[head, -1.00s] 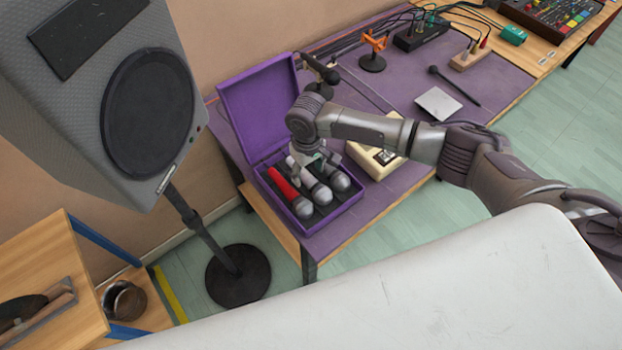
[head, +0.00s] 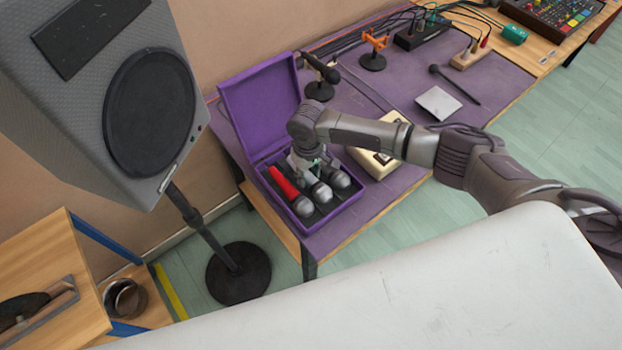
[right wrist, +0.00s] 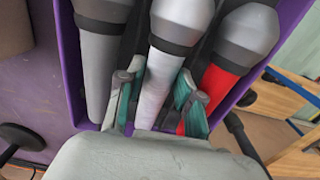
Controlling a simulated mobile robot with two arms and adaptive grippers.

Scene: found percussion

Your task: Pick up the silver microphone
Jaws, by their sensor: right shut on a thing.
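The silver microphone (head: 320,193), with a pale handle and grey head, lies in the middle of the open purple case (head: 336,217). My right gripper (head: 309,168) reaches down into the case from above. In the right wrist view, its fingers (right wrist: 158,84) are shut on the handle of the silver microphone (right wrist: 170,45), one on each side. The microphone is still among the others in the case. My left gripper is not in view.
A red microphone (head: 283,184) and a grey one (head: 340,180) lie close on either side in the case. A cream box (head: 374,162) stands beside it. A microphone on a small stand (head: 320,80) is behind. A large speaker (head: 110,90) stands left.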

